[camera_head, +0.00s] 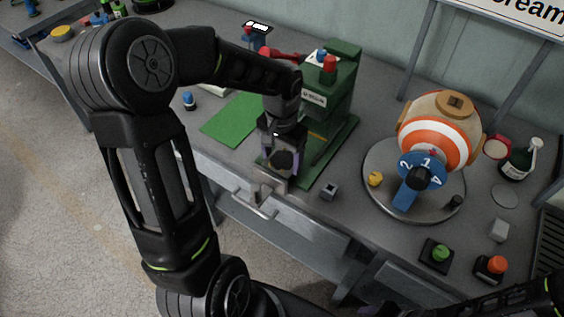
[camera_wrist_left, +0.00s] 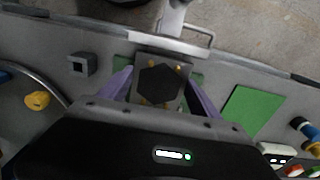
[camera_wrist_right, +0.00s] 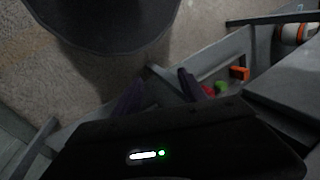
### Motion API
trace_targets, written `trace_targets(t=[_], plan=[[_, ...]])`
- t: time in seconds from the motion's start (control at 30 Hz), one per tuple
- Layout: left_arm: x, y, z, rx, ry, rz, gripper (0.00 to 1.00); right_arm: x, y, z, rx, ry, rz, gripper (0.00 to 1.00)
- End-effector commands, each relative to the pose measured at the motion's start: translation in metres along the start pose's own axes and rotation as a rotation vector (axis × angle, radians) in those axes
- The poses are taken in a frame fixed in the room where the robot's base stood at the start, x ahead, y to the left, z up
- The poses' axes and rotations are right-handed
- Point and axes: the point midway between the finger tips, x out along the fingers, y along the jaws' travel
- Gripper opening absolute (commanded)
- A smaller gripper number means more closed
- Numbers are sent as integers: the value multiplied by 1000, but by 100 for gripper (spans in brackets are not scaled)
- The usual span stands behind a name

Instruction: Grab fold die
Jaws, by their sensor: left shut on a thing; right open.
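The fold die seems to be the grey block with a dark hexagonal face (camera_wrist_left: 160,82) between my left gripper's purple fingers. My left gripper (camera_head: 282,152) is shut on this block at the front of the green press (camera_head: 341,95), near the table's front edge. In the left wrist view the fingers (camera_wrist_left: 160,90) flank the block on both sides. In the head view my gripper and arm hide most of the block. My right gripper (camera_wrist_right: 160,92) is open and empty, low over the floor beside the table.
A small grey block with a square hole (camera_head: 329,191) stands right of the press. A round turntable (camera_head: 378,206) carries an orange-white ball (camera_head: 440,131). Green (camera_head: 438,254) and orange (camera_head: 493,267) buttons sit near the front right. A flat green sheet (camera_head: 234,121) lies left of the press.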

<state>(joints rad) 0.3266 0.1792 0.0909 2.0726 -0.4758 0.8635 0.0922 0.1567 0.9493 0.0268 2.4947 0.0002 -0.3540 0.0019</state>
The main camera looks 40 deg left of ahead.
Motion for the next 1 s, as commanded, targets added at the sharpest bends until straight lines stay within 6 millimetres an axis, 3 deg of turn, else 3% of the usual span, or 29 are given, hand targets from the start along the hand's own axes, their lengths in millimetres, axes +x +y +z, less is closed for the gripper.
trace_targets(t=[0.2,0.4,1.0], plan=[[-44,0,-2,1,7,-2,20,4,1,0,-1,1,-1,50],[-73,0,-1,0,4,-1,20,5,2,-1,-1,2,-2,50],[-79,0,0,1,1,0,20,5,2,-1,-1,2,-2,50]])
